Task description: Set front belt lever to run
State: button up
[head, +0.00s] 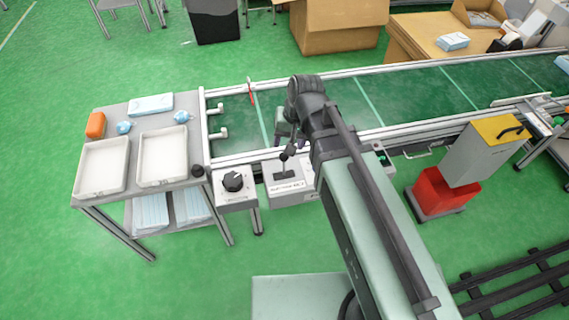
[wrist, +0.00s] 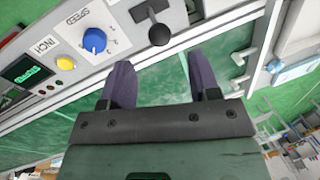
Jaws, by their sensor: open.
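The front belt lever (head: 285,160) is a short black stick with a knob on a grey control box at the conveyor's near edge. In the wrist view the lever (wrist: 158,33) stands at the top, just beyond the gap between my fingertips. My gripper (wrist: 162,66) is open and empty, with its two dark fingers spread. They appear apart from the lever. In the head view my arm hides much of the gripper. I cannot read the lever's run marking or tell its setting.
A blue speed knob (wrist: 95,41) and a yellow inch button (wrist: 65,63) sit left of the lever in the wrist view. A box with a black dial (head: 233,181) is left of it in the head view. The green conveyor (head: 400,95) runs behind; a tray table (head: 150,108) stands left.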

aim_at(284, 156)
jog(key=f+b, duration=0.2)
jog(key=f, duration=0.1)
jog(key=a+f+b, duration=0.1)
jog(key=f+b, duration=0.4)
jog(key=f, duration=0.1)
jog(key=shift+a+b, duration=0.3)
jog(key=shift+b, duration=0.1)
jog(key=shift+r, duration=0.1)
grip_shut()
